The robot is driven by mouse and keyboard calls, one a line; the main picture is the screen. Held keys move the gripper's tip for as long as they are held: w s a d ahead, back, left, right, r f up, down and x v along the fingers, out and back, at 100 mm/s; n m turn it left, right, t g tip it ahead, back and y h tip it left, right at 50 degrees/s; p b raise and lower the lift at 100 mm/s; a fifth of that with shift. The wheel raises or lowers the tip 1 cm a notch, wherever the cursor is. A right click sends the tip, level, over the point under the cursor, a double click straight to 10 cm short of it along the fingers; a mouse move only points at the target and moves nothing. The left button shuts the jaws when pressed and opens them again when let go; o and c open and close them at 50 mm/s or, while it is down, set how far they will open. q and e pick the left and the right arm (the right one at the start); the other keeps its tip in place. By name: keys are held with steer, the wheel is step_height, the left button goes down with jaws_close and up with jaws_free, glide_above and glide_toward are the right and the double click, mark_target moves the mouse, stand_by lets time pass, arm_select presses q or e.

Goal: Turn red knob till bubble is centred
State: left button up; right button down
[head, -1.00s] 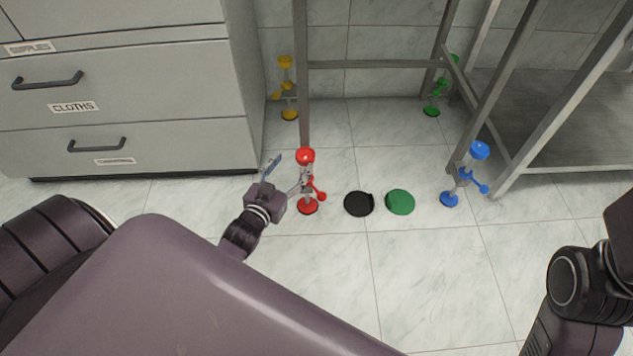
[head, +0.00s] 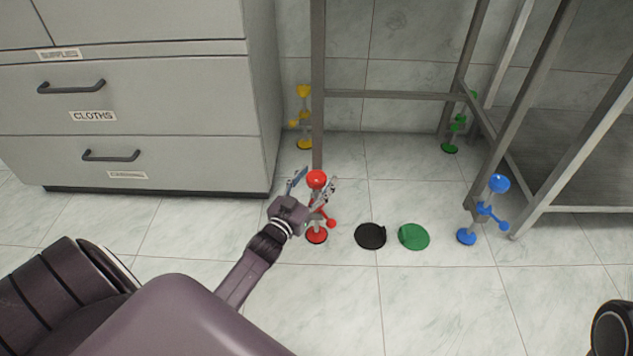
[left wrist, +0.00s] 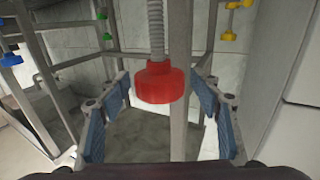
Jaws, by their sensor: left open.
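The red stand beside the near left table leg has a round red top (head: 316,180), a small red side arm (head: 331,223) and a red base (head: 316,236) on the floor. My left gripper (head: 314,188) is open, with its fingers on either side of the stand's upper part. In the left wrist view, a red knob (left wrist: 160,84) on a grey threaded rod (left wrist: 156,30) sits between the open blue-padded fingers (left wrist: 161,112), with visible gaps on both sides. No bubble can be made out. My right gripper is not in view.
A metal table frame (head: 400,94) stands behind, with yellow (head: 304,91), green (head: 459,119) and blue (head: 499,184) stands by its legs. A black disc (head: 370,236) and a green disc (head: 414,237) lie on the floor. Grey drawers (head: 190,150) stand left.

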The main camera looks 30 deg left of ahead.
arm_select(q)
steer(key=c, duration=1.2)
steer(key=shift+o, duration=0.2)
steer(key=shift+a+m+h, duration=0.1)
steer(key=shift+m+h, duration=0.3)
steer(key=shift+h, duration=0.1)
